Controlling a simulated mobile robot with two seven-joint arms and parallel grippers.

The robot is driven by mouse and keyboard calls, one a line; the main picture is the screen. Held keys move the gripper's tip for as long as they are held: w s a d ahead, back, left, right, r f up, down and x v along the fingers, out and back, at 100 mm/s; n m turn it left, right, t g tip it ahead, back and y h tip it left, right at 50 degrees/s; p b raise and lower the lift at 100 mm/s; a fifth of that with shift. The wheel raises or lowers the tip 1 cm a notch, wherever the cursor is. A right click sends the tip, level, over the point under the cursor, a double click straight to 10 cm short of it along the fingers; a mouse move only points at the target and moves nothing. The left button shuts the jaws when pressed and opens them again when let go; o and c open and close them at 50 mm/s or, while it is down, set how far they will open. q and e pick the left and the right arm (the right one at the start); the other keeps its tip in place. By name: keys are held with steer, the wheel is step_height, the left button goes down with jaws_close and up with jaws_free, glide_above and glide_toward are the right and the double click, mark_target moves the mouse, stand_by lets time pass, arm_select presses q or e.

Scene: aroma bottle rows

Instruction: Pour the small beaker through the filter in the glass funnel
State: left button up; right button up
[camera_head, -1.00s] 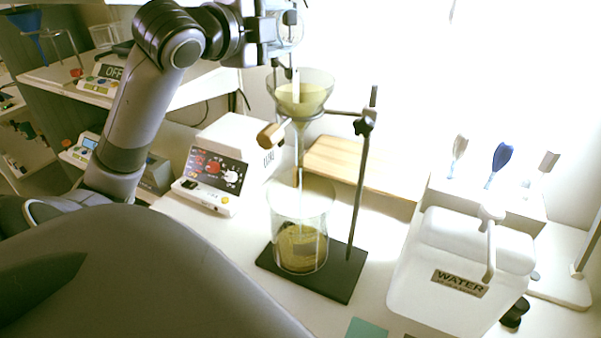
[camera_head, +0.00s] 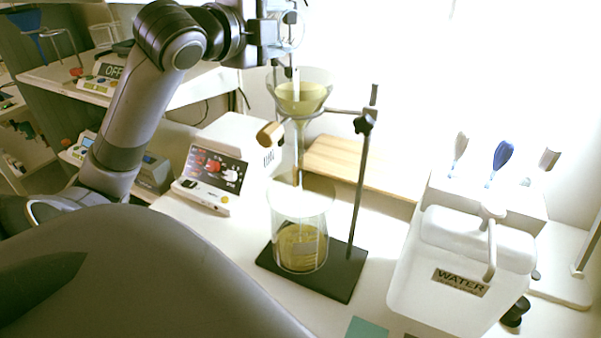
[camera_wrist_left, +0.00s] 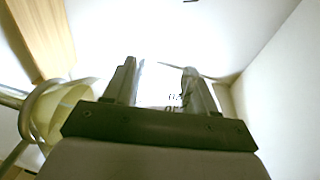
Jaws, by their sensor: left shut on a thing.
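My left gripper (camera_head: 275,35) is at the top of the head view, above the glass funnel, shut on the small beaker (camera_head: 291,33). The beaker is clear glass and looks tilted over the funnel; its top is cut off. In the left wrist view, faint dark markings of the beaker (camera_wrist_left: 174,100) show between the two fingers (camera_wrist_left: 160,85). The glass funnel (camera_head: 302,92) sits in a ring on a stand and holds yellowish liquid. A pale strip stands in it; the filter itself is hard to make out. The funnel also shows in the left wrist view (camera_wrist_left: 50,112). My right gripper is out of view.
A large glass beaker (camera_head: 284,215) with yellow contents stands under the funnel on the dark stand base (camera_head: 342,275). The stand rod (camera_head: 361,190) rises to its right. A white instrument (camera_head: 212,182) is left, a white water container (camera_head: 420,278) right, a wooden board (camera_head: 350,165) behind.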

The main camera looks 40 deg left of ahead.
arm_select(q)
steer(key=shift+f, duration=0.15)
stand_by(0.5)
steer(key=shift+d+r+m+y, duration=0.2)
steer(key=shift+m+y, duration=0.1)
steer(key=shift+m, duration=0.4)
stand_by(1.2)
stand_by(0.5)
steer(key=shift+a+r+n+p, duration=0.2)
steer(key=shift+a+n+p, duration=0.15)
steer(key=shift+n+p, duration=0.55)
steer(key=shift+a+f+n+h+b, duration=0.1)
steer(key=shift+n+h+b, duration=0.2)
steer(key=shift+n+h, duration=0.1)
steer(key=n+p, duration=0.1)
steer(key=a+n+h+p, duration=0.1)
steer(key=n, duration=0.1)
steer(key=shift+n, duration=0.3)
steer(key=shift+a+f+n, duration=0.1)
steer(key=shift+f+n, duration=0.05)
steer(key=shift+n, duration=0.45)
